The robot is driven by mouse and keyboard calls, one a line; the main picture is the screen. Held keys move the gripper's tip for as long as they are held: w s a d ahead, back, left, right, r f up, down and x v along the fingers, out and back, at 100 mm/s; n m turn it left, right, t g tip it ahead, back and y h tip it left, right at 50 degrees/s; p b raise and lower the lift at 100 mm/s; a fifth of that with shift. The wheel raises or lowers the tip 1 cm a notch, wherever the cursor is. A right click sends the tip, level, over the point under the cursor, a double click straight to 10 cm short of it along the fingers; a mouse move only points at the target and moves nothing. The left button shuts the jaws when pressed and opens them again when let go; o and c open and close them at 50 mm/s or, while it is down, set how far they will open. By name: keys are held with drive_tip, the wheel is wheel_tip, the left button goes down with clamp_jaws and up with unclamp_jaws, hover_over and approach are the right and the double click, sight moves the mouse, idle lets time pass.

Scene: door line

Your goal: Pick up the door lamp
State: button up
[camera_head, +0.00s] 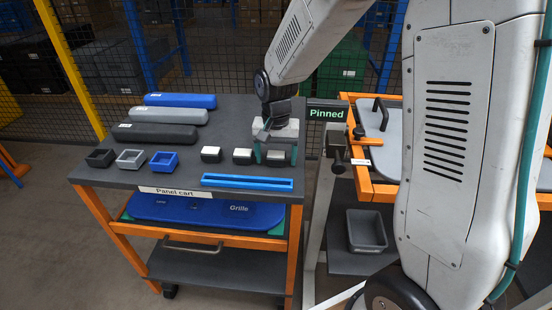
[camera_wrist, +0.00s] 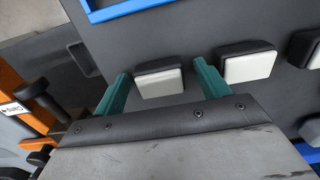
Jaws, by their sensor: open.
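Three small black blocks with white tops stand in a row on the cart top; they look like lamps, and no mark shows which is the door lamp. In the head view they are the left one (camera_head: 210,154), the middle one (camera_head: 242,155) and the right one (camera_head: 277,157). My gripper (camera_head: 276,161) is open over the right one. In the wrist view my gripper's green fingers (camera_wrist: 161,70) stand on either side of that block (camera_wrist: 158,82), with visible gaps. The middle block (camera_wrist: 248,66) is just outside one finger.
The panel cart (camera_head: 110,175) also carries small open bins (camera_head: 130,159), long blue, grey and black cases (camera_head: 155,133), and a blue frame (camera_head: 247,183) in front of the blocks. A post with a "Pinned" sign (camera_head: 326,113) and an orange-framed stand (camera_head: 360,170) are close on the right.

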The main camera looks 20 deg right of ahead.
sight(276, 153)
drive_tip(key=c, duration=1)
drive_tip(key=shift+c, duration=0.2)
drive_tip(key=shift+r, duration=0.1)
drive_tip(key=shift+r, duration=0.6)
wheel_tip(276, 153, up, 2)
drive_tip(key=shift+r, duration=0.2)
drive_tip(key=s+r, duration=0.1)
drive_tip(key=s, duration=1.5)
drive_tip(key=shift+a+r, duration=0.1)
drive_tip(key=shift+c, duration=0.7)
